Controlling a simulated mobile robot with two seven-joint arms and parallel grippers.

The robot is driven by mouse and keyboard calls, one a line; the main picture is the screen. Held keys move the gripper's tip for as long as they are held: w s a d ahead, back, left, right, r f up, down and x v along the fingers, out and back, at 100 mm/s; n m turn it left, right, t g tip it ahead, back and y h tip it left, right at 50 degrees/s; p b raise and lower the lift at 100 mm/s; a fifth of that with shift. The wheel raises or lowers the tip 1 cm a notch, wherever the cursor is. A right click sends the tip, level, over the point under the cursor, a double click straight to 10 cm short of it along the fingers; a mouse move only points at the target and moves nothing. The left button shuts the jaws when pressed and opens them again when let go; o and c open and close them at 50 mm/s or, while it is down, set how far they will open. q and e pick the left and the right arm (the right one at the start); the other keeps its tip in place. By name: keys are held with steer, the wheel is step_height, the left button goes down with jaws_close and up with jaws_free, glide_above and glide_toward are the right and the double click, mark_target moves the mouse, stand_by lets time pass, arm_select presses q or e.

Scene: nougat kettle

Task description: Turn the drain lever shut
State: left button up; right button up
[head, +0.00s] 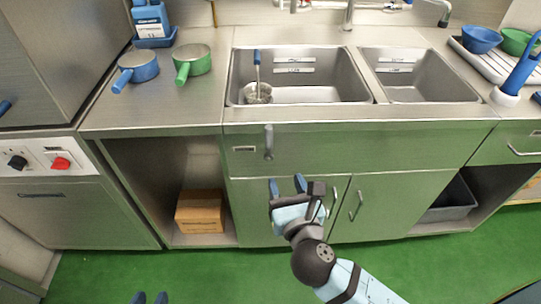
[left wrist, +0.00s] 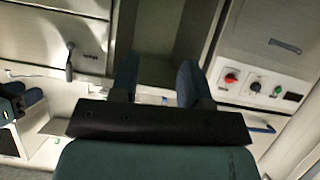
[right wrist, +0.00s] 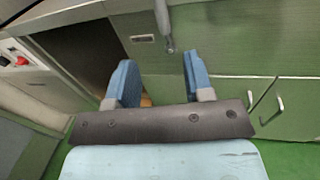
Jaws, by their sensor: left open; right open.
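The drain lever (head: 268,142) is a grey handle on the steel front panel below the large sink basin. It hangs straight down. It also shows at the top of the right wrist view (right wrist: 164,20) and at the left of the left wrist view (left wrist: 70,62). My right gripper (head: 287,184) is open and empty, below the lever and a little to its right in the head view, apart from it. Its blue fingers show in the right wrist view (right wrist: 160,80). My left gripper (head: 150,298) is open and empty at the bottom edge, far from the lever; only its fingertips show there.
The sink's large basin (head: 318,93) holds a ladle (head: 257,72). Blue (head: 138,68) and green (head: 191,62) pans stand on the left counter. A cardboard box (head: 200,211) sits in the open bay. Cabinet door handles (head: 356,206) protrude near my right gripper. The green floor is clear.

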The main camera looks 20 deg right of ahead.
mark_target(270, 138)
steer(key=w, duration=0.4)
steer(key=w+b, duration=0.1)
steer(key=w, duration=0.4)
steer(key=w+d, duration=0.1)
steer(key=w, duration=0.3)
steer(key=shift+w+d, duration=0.1)
steer(key=shift+w, duration=0.25)
steer(key=shift+c, duration=0.4)
steer(key=shift+r, duration=0.1)
jaws_close()
